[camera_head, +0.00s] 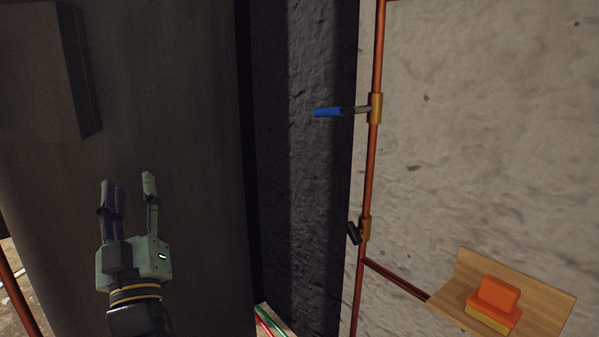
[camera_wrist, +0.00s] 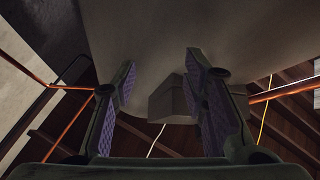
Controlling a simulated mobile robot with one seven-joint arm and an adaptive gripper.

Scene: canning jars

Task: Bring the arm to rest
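My gripper (camera_head: 132,185) is at the lower left of the head view, with its fingers pointing up in front of a large dark grey surface (camera_head: 170,110). The fingers are apart with nothing between them. In the wrist view the two purple-padded fingers of my gripper (camera_wrist: 160,75) also stand open and empty. Beyond them are a pale rounded surface and a grey box-like block (camera_wrist: 172,100). Whether the fingertips touch the grey surface cannot be told.
A copper pipe (camera_head: 378,50) runs up the pale wall, with a blue-handled valve (camera_head: 327,112) and a black-handled one (camera_head: 353,233). A wooden shelf (camera_head: 545,294) at lower right holds an orange and yellow block (camera_head: 497,298). Red and green strips (camera_head: 268,322) show at bottom centre.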

